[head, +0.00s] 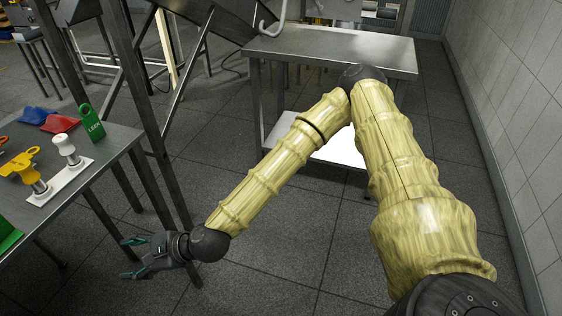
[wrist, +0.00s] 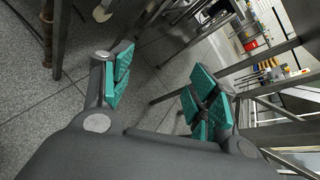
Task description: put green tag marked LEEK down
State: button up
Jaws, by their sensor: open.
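The green tag marked LEEK (head: 90,124) stands upright on the dark table at the left in the head view, near its far right edge. My gripper (head: 128,258) is open and empty, out over the floor to the right of the table and below the level of its top. It is well apart from the tag. The wrist view shows the teal finger pads (wrist: 160,92) spread wide with nothing between them. I cannot make out the tag in the wrist view.
The table (head: 108,160) also holds a red piece (head: 60,123), a blue piece (head: 36,114), a yellow tag (head: 20,165) and a white base with knobs (head: 62,184). A metal frame (head: 150,110) stands beside it. A steel table (head: 330,48) is farther back. Floor between is clear.

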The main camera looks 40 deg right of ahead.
jog(key=s+d+f+n+g+h, duration=0.25)
jog(key=s+d+f+n, duration=0.2)
jog(key=s+f, duration=0.6)
jog(key=s+d+f+n+g+h, duration=0.2)
jog(key=s+d+f+n+g, duration=0.15)
jog(key=s+f+n, duration=0.45)
jog(key=s+d+f+n+g+h, duration=0.1)
jog(key=s+d+f+n+h, duration=0.2)
jog(key=d, duration=0.7)
jog(key=s+d+f+n+h, duration=0.3)
jog(key=s+d, duration=0.3)
jog(key=d, duration=0.4)
jog(key=shift+d+f+n+g, duration=0.25)
jog(key=shift+f+n+g, duration=0.2)
jog(key=shift+f, duration=0.45)
